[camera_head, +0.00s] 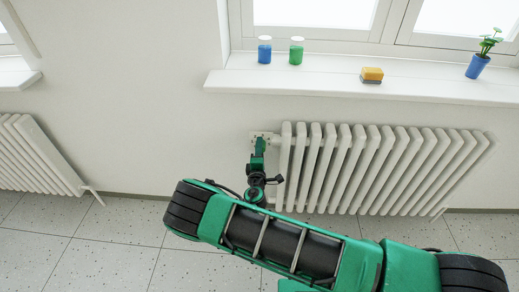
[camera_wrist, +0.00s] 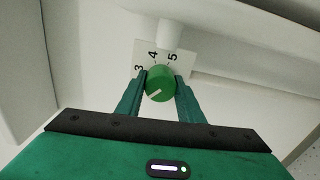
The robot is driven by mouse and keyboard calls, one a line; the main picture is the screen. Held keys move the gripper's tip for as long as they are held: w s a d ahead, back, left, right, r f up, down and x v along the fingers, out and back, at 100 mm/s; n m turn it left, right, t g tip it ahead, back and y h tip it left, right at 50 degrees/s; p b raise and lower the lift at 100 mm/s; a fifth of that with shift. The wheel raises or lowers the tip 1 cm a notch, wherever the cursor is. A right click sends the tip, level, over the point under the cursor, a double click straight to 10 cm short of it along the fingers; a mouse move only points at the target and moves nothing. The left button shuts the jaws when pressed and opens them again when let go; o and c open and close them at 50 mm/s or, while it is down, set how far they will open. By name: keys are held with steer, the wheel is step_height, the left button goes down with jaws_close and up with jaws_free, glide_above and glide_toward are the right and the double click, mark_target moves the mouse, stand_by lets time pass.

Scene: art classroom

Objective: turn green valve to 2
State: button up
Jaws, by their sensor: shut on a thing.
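The green valve (camera_wrist: 160,84) is a round knob at the top centre of the wrist view. A white line on its face points to the lower left. Behind it is a white dial plate (camera_wrist: 145,47) with 3, 4 and 5 visible around the upper side. No 2 is visible; the left finger and the knob cover the lower part of the plate. My gripper (camera_wrist: 161,82) has one finger on each side of the knob and is shut on it. In the head view my gripper (camera_head: 258,150) is at the radiator's upper left end; the knob is hidden there.
The white radiator (camera_head: 380,165) stands on the wall right of my gripper, under a windowsill (camera_head: 330,84). On the sill are a blue jar (camera_head: 264,52), a green jar (camera_head: 296,53), a sponge (camera_head: 371,76) and a potted plant (camera_head: 478,66). Another radiator (camera_head: 38,155) is at the left.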

steer(key=shift+d+f+m, duration=0.1)
steer(key=shift+f+m, duration=0.05)
steer(key=shift+m, duration=0.55)
steer(key=shift+s, duration=0.1)
steer(key=o, duration=0.9)
steer(key=shift+o, duration=0.8)
steer(key=s, duration=1)
steer(key=shift+s+a, duration=0.2)
steer(key=shift+s, duration=0.1)
